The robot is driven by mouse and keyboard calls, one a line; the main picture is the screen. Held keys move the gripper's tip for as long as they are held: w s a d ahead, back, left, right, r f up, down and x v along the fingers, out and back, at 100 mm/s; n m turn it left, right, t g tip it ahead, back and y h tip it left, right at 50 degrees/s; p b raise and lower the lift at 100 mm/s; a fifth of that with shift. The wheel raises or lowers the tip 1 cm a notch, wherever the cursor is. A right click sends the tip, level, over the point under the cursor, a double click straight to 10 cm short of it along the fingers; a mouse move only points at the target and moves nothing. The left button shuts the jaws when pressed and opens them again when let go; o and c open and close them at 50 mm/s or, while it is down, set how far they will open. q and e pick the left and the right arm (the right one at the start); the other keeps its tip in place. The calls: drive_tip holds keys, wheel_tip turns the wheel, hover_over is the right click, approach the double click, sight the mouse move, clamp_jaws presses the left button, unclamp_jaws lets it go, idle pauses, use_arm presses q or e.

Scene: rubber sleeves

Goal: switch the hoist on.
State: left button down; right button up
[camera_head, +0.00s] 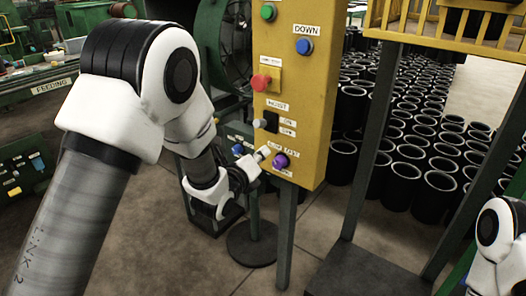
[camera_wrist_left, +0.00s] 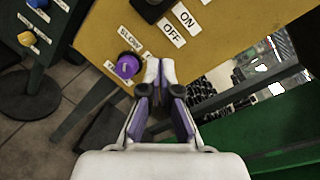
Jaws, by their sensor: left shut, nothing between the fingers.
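The yellow control panel (camera_head: 318,95) stands on posts in the middle of the head view. Its black hoist switch (camera_head: 270,121) sits under a HOIST label, beside ON and OFF labels (camera_head: 288,128). A pale-tipped lever seems to stick out from it; its setting is unclear. In the left wrist view, only part of the black switch (camera_wrist_left: 150,9) shows at the top edge. My left gripper (camera_head: 264,153) is shut and empty, below the switch and close to the purple knob. Its closed tips (camera_wrist_left: 160,70) appear just right of that knob in the wrist view. My right gripper is out of view.
The purple knob (camera_head: 281,160) has a SLOW/FAST label. Above the switch are a red mushroom button (camera_head: 261,82), a blue DOWN button (camera_head: 304,46) and a green button (camera_head: 267,13). Several black sleeves (camera_head: 415,160) stand behind the panel, right. A yellow-railed platform (camera_head: 450,45) is at upper right.

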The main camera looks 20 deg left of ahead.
use_arm(q)
drive_tip(key=s, duration=0.1)
drive_tip(key=s+a, duration=0.1)
drive_tip(key=s, duration=0.3)
drive_tip(key=shift+s+a+r, duration=0.2)
drive_tip(key=shift+s+a, duration=0.05)
drive_tip(key=shift+a, duration=0.1)
